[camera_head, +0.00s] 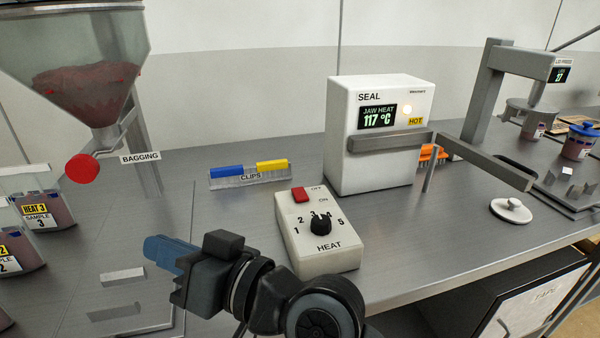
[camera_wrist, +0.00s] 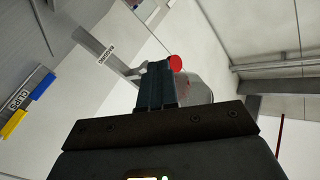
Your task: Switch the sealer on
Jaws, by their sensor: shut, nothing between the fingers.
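The sealer (camera_head: 375,140) is a white box marked SEAL. Its display (camera_head: 377,117) reads JAW HEAT 117 °C, a lamp beside it glows, and a HOT label shows. In front of it a pale control box (camera_head: 322,258) carries a red switch (camera_head: 299,194) between OFF and ON markings and a black heat knob (camera_head: 320,225) with a scale from 1 to 5. I cannot tell which way the switch is tipped. My gripper (camera_head: 160,250), with blue fingers, is shut and empty, left of the control box and apart from it. The wrist view shows its closed fingers (camera_wrist: 154,80).
A clip rack (camera_head: 249,174) stands behind the control box. A hopper (camera_head: 80,60) with a red knob (camera_head: 82,168) and sample cups (camera_head: 35,222) are at left. The sealer's grey arm (camera_head: 390,141) reaches over the bench. A white lid (camera_head: 511,210) lies at right.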

